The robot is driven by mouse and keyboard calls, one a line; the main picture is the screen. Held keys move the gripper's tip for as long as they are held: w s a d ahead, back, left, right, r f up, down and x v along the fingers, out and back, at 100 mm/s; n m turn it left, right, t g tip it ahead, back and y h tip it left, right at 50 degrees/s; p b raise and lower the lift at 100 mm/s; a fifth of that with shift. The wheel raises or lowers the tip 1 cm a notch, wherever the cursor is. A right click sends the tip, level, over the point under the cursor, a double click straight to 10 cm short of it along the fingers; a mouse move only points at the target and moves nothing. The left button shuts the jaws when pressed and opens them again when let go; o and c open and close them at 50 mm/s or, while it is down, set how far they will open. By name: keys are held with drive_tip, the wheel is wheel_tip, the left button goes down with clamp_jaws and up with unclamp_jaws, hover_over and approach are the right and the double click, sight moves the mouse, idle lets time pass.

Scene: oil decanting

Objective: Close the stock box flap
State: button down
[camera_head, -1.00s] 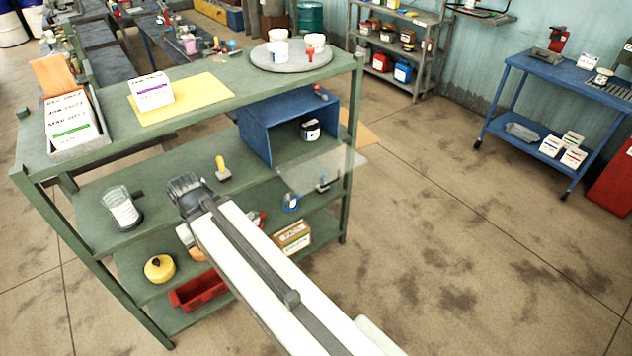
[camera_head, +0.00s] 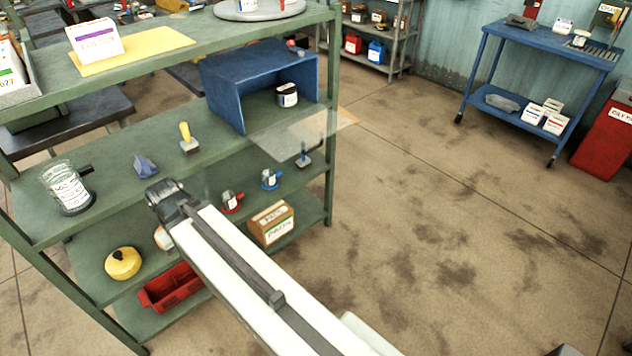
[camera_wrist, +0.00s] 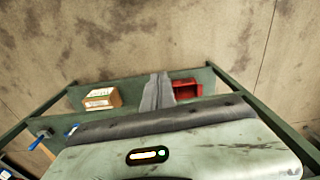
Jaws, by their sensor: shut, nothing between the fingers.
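The stock box (camera_head: 225,100) is a blue open-fronted box on the right part of the green rack's middle shelf. Its clear flap (camera_head: 290,139) hangs open, sticking out flat past the shelf front. A white jar with a dark lid (camera_head: 288,95) stands inside the box. My gripper (camera_wrist: 157,92) shows in the wrist view with its fingers together and empty. In the head view its fingers are hidden; the dark end of my arm is in front of the rack, left of and below the flap, apart from it.
A yellow-handled stamp (camera_head: 187,139), a glass jar (camera_head: 66,188) and small clamps stand on the rack's shelves. Below are a brown carton (camera_head: 271,222), a yellow pot (camera_head: 123,262) and a red tray (camera_head: 170,288). The floor right of the rack is clear up to a blue cart (camera_head: 545,60).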

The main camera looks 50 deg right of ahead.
drive_tip(key=w+d+f+m+t+y+b, duration=0.1)
drive_tip(key=w+d+f+m+b, duration=0.15)
drive_tip(key=f+b, duration=0.75)
drive_tip(key=w+d+f+m+t+y+b, duration=0.15)
drive_tip(key=d+f+m+b, duration=0.25)
drive_tip(key=f+b, duration=0.55)
drive_tip(key=w+d+r+m+t+y+p, duration=0.1)
drive_tip(key=d+r+m+t, duration=0.3)
drive_tip(key=d+m, duration=0.6)
drive_tip(key=w+d+r+m+t+p, duration=0.1)
drive_tip(key=d+r+m+t, duration=0.35)
drive_tip(key=d, duration=1.05)
drive_tip(key=s+d+r+m+t+h, duration=0.25)
drive_tip(key=s+d+m, duration=0.2)
drive_tip(key=d, duration=0.35)
drive_tip(key=s+d+r+m+t+h, duration=0.1)
drive_tip(key=s+d+r+m, duration=0.25)
drive_tip(key=d+m, duration=0.3)
drive_tip(key=s+d+r+m+t+h, duration=0.1)
drive_tip(key=s+d+r+m, duration=0.2)
drive_tip(key=d+m, duration=0.35)
drive_tip(key=w+d+f+n+b, duration=0.2)
drive_tip(key=w+d, duration=0.1)
drive_tip(key=w, duration=0.7)
drive_tip(key=r+p, duration=0.2)
drive_tip(key=r, duration=0.1)
drive_tip(key=s+r+p, duration=0.1)
drive_tip(key=p, duration=0.1)
drive_tip(key=shift+a+r, duration=0.2)
drive_tip(key=shift+a, duration=0.1)
